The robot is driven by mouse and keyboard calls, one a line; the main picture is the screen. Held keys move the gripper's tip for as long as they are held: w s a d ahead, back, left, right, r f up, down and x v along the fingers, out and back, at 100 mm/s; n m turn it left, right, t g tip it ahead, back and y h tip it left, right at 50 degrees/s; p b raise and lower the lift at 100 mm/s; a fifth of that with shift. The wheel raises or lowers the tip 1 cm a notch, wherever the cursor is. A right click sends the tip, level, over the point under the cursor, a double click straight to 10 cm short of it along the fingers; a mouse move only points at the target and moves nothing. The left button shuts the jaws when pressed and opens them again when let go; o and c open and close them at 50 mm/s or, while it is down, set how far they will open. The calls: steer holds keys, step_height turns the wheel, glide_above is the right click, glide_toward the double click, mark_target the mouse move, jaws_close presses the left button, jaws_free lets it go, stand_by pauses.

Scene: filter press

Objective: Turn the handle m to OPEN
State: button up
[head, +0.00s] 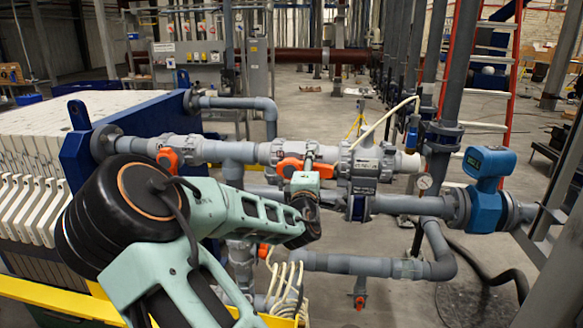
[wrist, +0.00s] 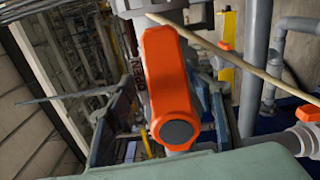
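An orange valve handle (head: 290,166) sits on the grey upper pipe in the head view, right beside my gripper (head: 310,158). In the wrist view an orange handle (wrist: 168,85) fills the middle, long side nearly upright, with a dark round cap at its lower end. The lettering OPEN (wrist: 130,66) shows on the part to its left. No letter m is readable.
Another orange handle (head: 167,158) is on the same pipe to the left. A blue flow meter (head: 487,180) stands at the right. A pale hose (head: 385,120) rises just right of my gripper. The white filter plates (head: 40,150) stand at the left. Lower pipes (head: 350,264) run beneath.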

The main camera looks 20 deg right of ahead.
steer(key=shift+f, duration=0.1)
steer(key=v, duration=0.7)
steer(key=shift+s+f, duration=0.1)
steer(key=shift+f, duration=0.05)
